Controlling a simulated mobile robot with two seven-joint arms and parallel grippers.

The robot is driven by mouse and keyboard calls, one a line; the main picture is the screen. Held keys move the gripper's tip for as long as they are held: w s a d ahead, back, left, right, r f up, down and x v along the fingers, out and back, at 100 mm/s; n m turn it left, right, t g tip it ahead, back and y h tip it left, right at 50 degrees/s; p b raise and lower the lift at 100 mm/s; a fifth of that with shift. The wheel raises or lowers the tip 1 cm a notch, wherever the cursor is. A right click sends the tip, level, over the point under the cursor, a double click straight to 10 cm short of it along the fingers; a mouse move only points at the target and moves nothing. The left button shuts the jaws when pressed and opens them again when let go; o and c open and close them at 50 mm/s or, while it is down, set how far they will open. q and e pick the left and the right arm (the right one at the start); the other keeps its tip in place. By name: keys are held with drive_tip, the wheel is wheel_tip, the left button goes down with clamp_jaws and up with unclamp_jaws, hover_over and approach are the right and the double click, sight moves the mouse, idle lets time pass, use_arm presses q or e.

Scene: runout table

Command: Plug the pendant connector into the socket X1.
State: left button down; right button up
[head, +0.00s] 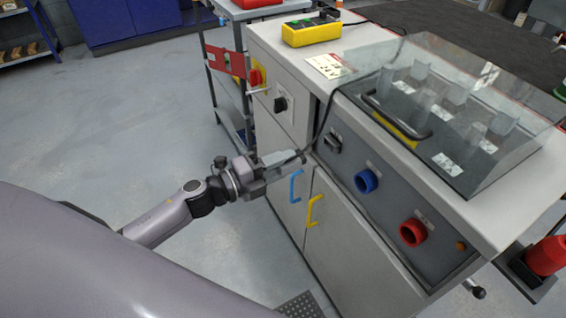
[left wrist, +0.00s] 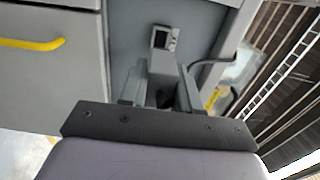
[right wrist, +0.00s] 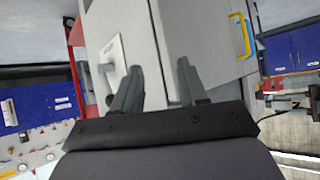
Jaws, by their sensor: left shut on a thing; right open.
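My left gripper (head: 284,160) is shut on the grey pendant connector (head: 301,155), in front of the cabinet's dark panel. In the left wrist view the connector (left wrist: 162,74) sits between the fingers, partly hidden by them. A dark, square socket (head: 332,142) is on the panel's left end; it also shows in the left wrist view (left wrist: 165,38), just beyond the connector. I cannot read whether its label says X1. The connector looks apart from it. The yellow pendant (head: 312,30) lies on the cabinet top. My right gripper (right wrist: 152,85) is open and empty, facing a pale cabinet; the head view does not show it.
A black cable (head: 326,110) hangs over the cabinet edge near the left gripper. A blue socket (head: 366,181) and a red socket (head: 412,233) sit farther right. Blue (head: 296,186) and yellow (head: 313,209) door handles stick out below. A clear cover (head: 470,75) stands on top.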

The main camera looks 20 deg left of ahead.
use_arm(q)
drive_tip(key=shift+s+a, duration=0.1)
drive_tip(key=shift+a, duration=0.05)
drive_tip(key=shift+x, duration=2.95)
drive_tip(key=shift+x, duration=1.4)
drive_tip(key=c, duration=0.7)
unclamp_jaws()
drive_tip(key=shift+v, duration=3.55)
